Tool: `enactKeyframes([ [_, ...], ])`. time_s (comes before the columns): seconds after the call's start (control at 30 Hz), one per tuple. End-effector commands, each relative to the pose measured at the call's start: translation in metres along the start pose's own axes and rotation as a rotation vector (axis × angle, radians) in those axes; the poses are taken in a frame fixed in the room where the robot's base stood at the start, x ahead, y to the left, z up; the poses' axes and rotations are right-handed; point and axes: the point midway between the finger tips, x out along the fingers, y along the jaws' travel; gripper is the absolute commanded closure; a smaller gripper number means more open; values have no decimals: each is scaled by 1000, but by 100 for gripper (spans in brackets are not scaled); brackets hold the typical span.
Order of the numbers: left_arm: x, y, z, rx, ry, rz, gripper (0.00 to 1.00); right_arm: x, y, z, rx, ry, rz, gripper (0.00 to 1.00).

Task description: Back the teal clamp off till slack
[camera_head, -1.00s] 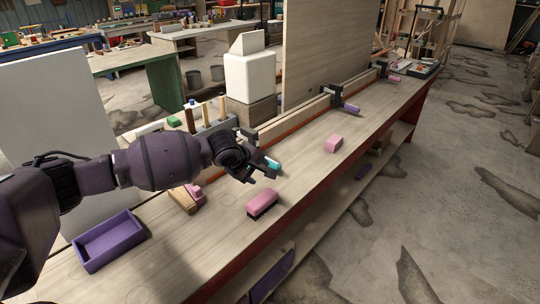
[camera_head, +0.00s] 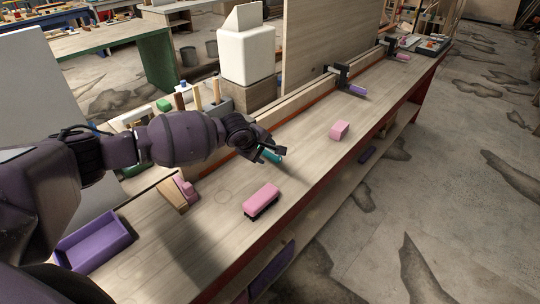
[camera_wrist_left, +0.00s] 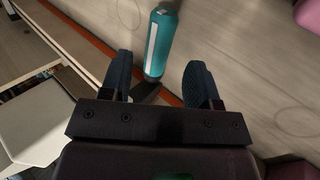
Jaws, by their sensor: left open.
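The teal clamp's handle (camera_head: 270,155) shows just past my left gripper (camera_head: 268,148) in the head view; the gripper hides the rest of the clamp there. In the left wrist view the teal handle (camera_wrist_left: 161,42), with a pale stripe along it, lies ahead of the gap between the fingers of my left gripper (camera_wrist_left: 158,75). The fingers are apart, one to each side of the handle's lower end, and I see no contact. A dark part of the clamp (camera_wrist_left: 146,92) shows below the handle. My right gripper is not in view.
A pink brush (camera_head: 261,200) and a pink block (camera_head: 339,130) lie on the bench. A purple tray (camera_head: 92,242) is at the near left. A tall panel (camera_head: 318,40) stands behind.

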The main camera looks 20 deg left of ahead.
Motion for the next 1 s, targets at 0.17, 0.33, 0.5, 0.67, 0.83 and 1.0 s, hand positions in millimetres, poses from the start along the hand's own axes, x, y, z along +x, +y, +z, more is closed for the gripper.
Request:
enactKeyframes([
  [0.17,28,0,0,-1,0,0,44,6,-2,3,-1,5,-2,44],
  [0.33,41,0,0,0,0,0,44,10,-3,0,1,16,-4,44],
  [0.5,45,1,0,1,1,1,44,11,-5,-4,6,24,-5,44],
  [0.67,45,1,0,0,0,1,44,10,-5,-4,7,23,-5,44],
  [0.83,45,0,0,0,0,1,62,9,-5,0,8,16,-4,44],
  [1.0,45,0,0,0,0,1,88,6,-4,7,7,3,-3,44],
])
